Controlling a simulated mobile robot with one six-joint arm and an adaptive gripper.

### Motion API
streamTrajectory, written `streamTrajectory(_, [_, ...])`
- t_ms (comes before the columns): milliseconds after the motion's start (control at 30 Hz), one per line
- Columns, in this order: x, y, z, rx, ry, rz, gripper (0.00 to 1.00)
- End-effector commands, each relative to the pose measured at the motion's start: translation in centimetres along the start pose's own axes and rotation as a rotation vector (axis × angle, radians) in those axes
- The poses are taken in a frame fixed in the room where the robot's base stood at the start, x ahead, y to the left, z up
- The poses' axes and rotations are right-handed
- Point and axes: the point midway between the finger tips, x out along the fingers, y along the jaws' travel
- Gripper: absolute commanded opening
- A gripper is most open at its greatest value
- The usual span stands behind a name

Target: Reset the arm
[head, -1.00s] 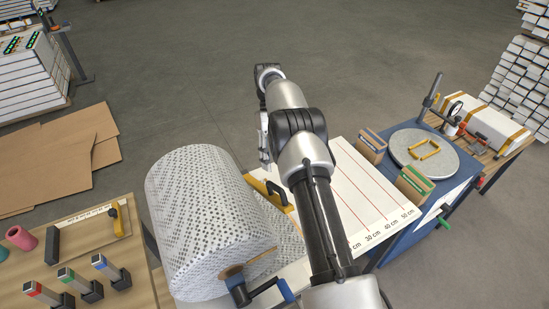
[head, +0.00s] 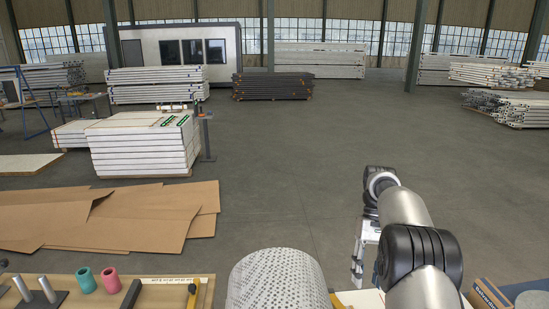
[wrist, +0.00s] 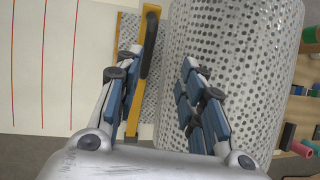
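My arm reaches forward at the right of the head view, bent at its dark joint. My gripper (head: 360,262) hangs down at its far end, beside the large perforated roll (head: 277,284). In the wrist view my gripper (wrist: 162,85) is open, its blue-padded fingers spread wide with nothing held between them. Below the fingers are the same silver roll (wrist: 235,60) and a yellow bar with a black handle (wrist: 148,45). Whether the fingers touch either cannot be told.
A white board with red lines (wrist: 45,60) lies left in the wrist view. A wooden bench (head: 150,296) with teal and pink rolls stands at lower left. Cardboard sheets (head: 110,220) and a white panel stack (head: 140,150) lie beyond. The middle floor is clear.

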Motion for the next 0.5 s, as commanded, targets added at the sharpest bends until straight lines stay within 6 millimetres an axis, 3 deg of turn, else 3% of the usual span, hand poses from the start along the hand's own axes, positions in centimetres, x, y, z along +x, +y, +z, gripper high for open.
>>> streamTrajectory(100, [-2.3, -2.1, 2.6, -0.003, 0.091, 0.034, 0.36])
streamTrajectory(233, [-3.7, -4.2, 6.0, -0.003, 0.189, 0.064, 0.36])
streamTrajectory(367, [-4.0, -6.1, 9.8, -0.005, 0.287, 0.088, 0.36])
streamTrajectory(500, [-3.0, -7.8, 14.1, -0.01, 0.393, 0.11, 0.36])
